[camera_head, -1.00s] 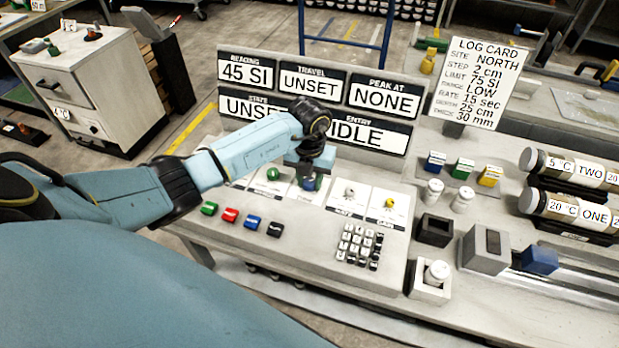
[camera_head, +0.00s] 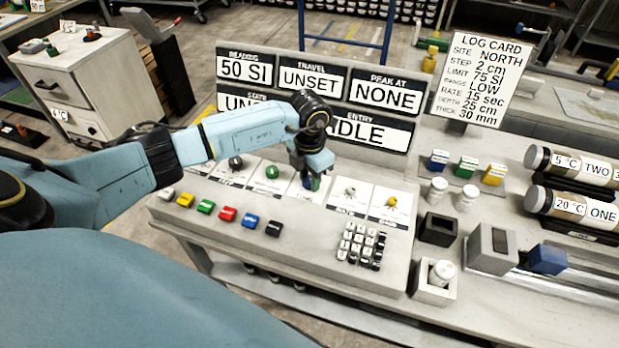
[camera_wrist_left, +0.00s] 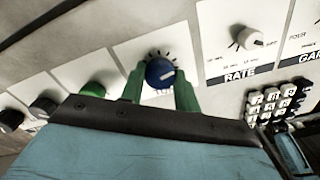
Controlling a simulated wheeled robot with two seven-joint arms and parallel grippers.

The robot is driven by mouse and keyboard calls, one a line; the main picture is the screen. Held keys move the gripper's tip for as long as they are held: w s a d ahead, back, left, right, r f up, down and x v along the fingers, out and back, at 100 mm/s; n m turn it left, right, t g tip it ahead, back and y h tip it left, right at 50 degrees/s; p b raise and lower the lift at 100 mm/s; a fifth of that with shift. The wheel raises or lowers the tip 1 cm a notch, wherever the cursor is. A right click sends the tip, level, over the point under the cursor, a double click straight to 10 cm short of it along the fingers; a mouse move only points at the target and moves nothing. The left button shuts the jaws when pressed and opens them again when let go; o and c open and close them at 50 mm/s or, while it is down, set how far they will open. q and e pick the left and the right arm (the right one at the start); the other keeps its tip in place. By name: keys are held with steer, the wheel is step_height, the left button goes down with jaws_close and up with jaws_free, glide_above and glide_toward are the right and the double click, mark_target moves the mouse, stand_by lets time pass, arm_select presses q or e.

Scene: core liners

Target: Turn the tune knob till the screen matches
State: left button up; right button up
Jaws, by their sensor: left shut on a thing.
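A blue knob (camera_wrist_left: 160,73) with a white pointer line sits on a white plate with tick marks; its label is hidden, so I cannot read whether it is the tune knob. My left gripper (camera_wrist_left: 160,88) is shut on it, with green fingers on either side. In the head view the gripper (camera_head: 311,180) comes down over the blue knob on the sloped console. The reading screen (camera_head: 247,69) shows 50 SI. The travel screen (camera_head: 309,79) shows UNSET and the peak screen (camera_head: 385,96) shows NONE. The log card (camera_head: 483,80) lists LIMIT 75 SI. My right gripper is out of view.
A green knob (camera_head: 272,172) and a dark knob (camera_head: 235,162) stand left of the gripper. A grey knob (camera_head: 350,190) and a yellow knob (camera_head: 392,201) stand right. Coloured buttons (camera_head: 228,214) and a keypad (camera_head: 361,244) lie in front. Core liners (camera_head: 576,208) rest at right.

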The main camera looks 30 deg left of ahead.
mark_target(309, 179)
arm_select(q)
steer(key=shift+m, duration=0.4)
steer(key=o, duration=1)
steer(key=shift+c, duration=0.2)
step_height(309, 179, up, 14)
steer(key=shift+f, duration=0.25)
